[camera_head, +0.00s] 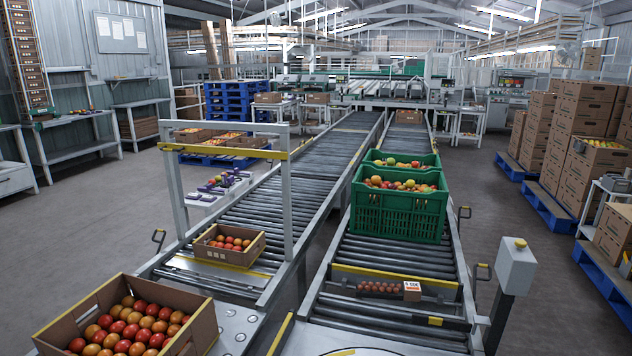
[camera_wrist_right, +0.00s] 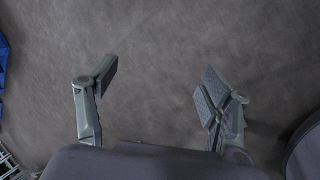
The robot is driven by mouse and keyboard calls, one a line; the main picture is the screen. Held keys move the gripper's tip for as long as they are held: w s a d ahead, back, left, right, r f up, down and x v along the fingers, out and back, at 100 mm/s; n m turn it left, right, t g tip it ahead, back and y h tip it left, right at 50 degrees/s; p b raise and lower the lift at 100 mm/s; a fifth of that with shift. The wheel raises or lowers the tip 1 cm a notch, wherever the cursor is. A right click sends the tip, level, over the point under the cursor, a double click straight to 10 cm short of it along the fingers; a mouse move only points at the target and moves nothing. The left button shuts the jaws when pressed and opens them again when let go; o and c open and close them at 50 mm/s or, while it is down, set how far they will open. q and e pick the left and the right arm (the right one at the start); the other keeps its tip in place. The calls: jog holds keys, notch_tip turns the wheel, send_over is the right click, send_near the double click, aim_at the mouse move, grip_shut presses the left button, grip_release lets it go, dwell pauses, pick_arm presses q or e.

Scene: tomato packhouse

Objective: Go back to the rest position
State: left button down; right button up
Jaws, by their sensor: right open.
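My right gripper (camera_wrist_right: 158,88) shows in the right wrist view with its two fingers spread wide apart. Nothing is between the fingers. Bare grey concrete floor (camera_wrist_right: 160,50) lies below it. Neither of my grippers shows in the head view, and my left gripper is in no view.
A cardboard box of tomatoes (camera_head: 205,328) stands at the front left. A smaller one (camera_head: 250,258) sits on the left roller conveyor (camera_head: 232,205). Green crates of tomatoes (camera_head: 395,218) stand on the right conveyor. A grey post (camera_head: 510,285) rises at the front right. Stacked boxes (camera_head: 590,110) stand on blue pallets.

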jog(key=s+a+f+m+y, duration=0.1)
jog(key=a+f+y, duration=0.3)
jog(key=a, duration=1.5)
jog(key=s+a+f+m+y, duration=0.15)
jog(key=a+f, duration=0.35)
jog(key=a, duration=1.4)
jog(key=shift+n+h, duration=0.25)
jog(key=r+p, duration=0.4)
jog(key=shift+s+d+r, duration=0.15)
jog(key=shift+d, duration=0.2)
